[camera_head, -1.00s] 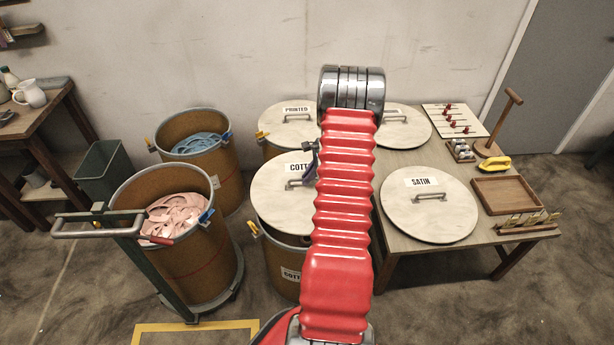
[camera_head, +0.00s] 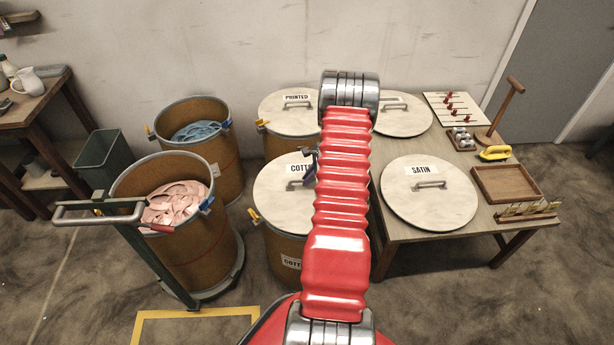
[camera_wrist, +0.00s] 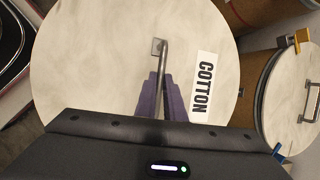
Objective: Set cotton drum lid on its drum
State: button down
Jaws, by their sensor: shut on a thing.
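The cotton lid (camera_head: 280,200) is a pale round disc with a COTTON label and a metal handle. It lies level at the top of the cotton drum (camera_head: 283,251), a brown drum with its own label, and appears to cover the rim. In the wrist view the lid (camera_wrist: 90,70) fills much of the picture. My gripper (camera_wrist: 162,98), with purple fingers, is shut on the lid's handle. In the head view my gripper (camera_head: 309,165) is mostly hidden behind my red arm, as is the right part of the lid and drum.
The satin lid (camera_head: 440,208) lies on the table (camera_head: 398,228) to the right, with a wooden tray (camera_head: 506,185). A printed lid (camera_head: 283,112) sits behind. Open drums with pink fabric (camera_head: 176,204) and blue fabric (camera_head: 197,132) stand left.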

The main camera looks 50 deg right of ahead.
jog(key=shift+f, duration=0.5)
jog(key=c, duration=1.8)
grip_release()
jog(key=shift+o, duration=0.2)
jog(key=shift+f, duration=0.1)
jog(key=v, duration=1.4)
jog(key=shift+f, duration=0.1)
